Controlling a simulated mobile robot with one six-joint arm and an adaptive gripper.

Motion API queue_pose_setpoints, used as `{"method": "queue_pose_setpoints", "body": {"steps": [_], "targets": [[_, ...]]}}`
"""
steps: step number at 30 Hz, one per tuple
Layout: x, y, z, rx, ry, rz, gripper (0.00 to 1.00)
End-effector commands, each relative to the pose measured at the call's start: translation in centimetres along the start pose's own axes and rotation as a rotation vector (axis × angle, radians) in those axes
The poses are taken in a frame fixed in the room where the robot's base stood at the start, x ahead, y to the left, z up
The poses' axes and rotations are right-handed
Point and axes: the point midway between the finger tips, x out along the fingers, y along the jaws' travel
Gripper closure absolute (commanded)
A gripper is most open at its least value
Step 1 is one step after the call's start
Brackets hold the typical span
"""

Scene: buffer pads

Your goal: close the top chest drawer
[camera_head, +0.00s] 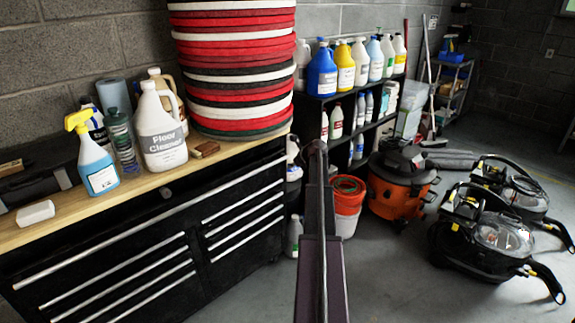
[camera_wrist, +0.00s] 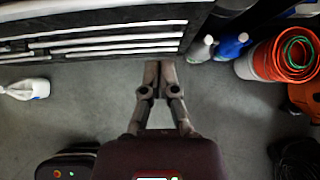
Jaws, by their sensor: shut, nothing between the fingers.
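The black chest (camera_head: 140,285) with a wooden top stands at the left in the head view. Its wide top drawer (camera_head: 150,222) has a long pale handle strip and sits above two columns of narrower drawers. I cannot tell how far the top drawer stands out. In the wrist view the chest front (camera_wrist: 95,40) crosses the upper left, with several pale handle strips. My gripper (camera_wrist: 159,66) is shut and empty, its fingertips close together just below the right end of the chest front in the picture. Whether they touch it is unclear. My arm shows in the head view, but not the fingertips.
A floor cleaner jug (camera_head: 160,128), a spray bottle (camera_head: 92,155) and stacked pads (camera_head: 235,65) stand on the chest top. A red bucket (camera_head: 348,195) and an orange vacuum (camera_head: 400,190) stand right of the chest. A white bottle (camera_wrist: 28,90) lies on the floor. Floor before the chest is mostly clear.

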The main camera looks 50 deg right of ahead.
Motion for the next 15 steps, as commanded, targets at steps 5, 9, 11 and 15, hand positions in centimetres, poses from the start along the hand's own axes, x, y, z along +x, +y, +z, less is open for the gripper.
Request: {"method": "queue_pose_setpoints", "body": {"steps": [5,9,11,15], "targets": [[-1.9,0.1,0.2,-0.001,0.0,0.0,1.0],[-2.4,0.1,0.1,-0.002,0.0,0.001,1.0],[-2.5,0.1,0.1,-0.002,0.0,0.001,1.0],[-2.6,0.1,0.1,-0.002,0.0,0.001,1.0]]}}
